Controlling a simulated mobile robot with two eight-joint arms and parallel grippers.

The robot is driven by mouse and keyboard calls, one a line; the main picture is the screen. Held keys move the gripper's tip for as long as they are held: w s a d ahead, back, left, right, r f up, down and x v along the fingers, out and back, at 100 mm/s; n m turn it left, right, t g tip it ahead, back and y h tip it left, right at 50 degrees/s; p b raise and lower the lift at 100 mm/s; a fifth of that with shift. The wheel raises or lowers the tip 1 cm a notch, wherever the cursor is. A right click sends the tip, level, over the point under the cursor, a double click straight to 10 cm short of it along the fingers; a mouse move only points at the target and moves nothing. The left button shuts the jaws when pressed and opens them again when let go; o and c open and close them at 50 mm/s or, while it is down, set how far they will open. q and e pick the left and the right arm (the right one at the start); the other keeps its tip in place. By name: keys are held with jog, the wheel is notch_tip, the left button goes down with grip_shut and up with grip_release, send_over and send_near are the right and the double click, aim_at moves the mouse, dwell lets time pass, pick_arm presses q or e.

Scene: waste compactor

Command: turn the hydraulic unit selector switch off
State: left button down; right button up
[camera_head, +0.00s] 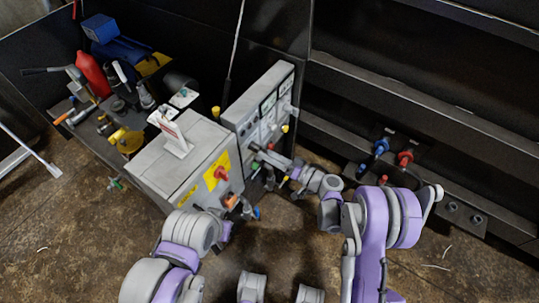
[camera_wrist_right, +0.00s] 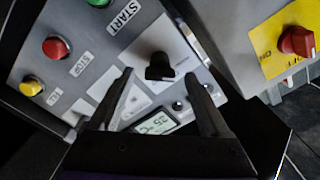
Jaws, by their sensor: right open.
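A black selector knob (camera_wrist_right: 160,67) sits on a light plate of the grey control panel (camera_wrist_right: 95,70) in the right wrist view. The knob's lettering is too small to read. My right gripper (camera_wrist_right: 158,80) is open, with one finger on each side of the knob in the picture; I cannot tell whether they touch it. In the head view my right gripper (camera_head: 259,153) is at the lower part of the upright control panel (camera_head: 261,97), and the knob is not clear there.
A red rotary switch on a yellow plate (camera_wrist_right: 296,41) is beside the panel, on the grey cabinet (camera_head: 180,165). Red, yellow and green buttons and a small display (camera_wrist_right: 157,123) are near the knob. Tools crowd a bench (camera_head: 90,135) at left. Open floor lies in front.

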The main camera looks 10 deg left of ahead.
jog(key=shift+w+a, duration=0.1)
jog(key=shift+a, duration=0.1)
jog(key=shift+c, duration=0.2)
grip_shut()
jog(key=m+b, duration=0.4)
jog(key=m, duration=0.4)
jog(key=shift+m+b, duration=0.3)
jog(key=shift+b, duration=0.1)
dwell(0.5)
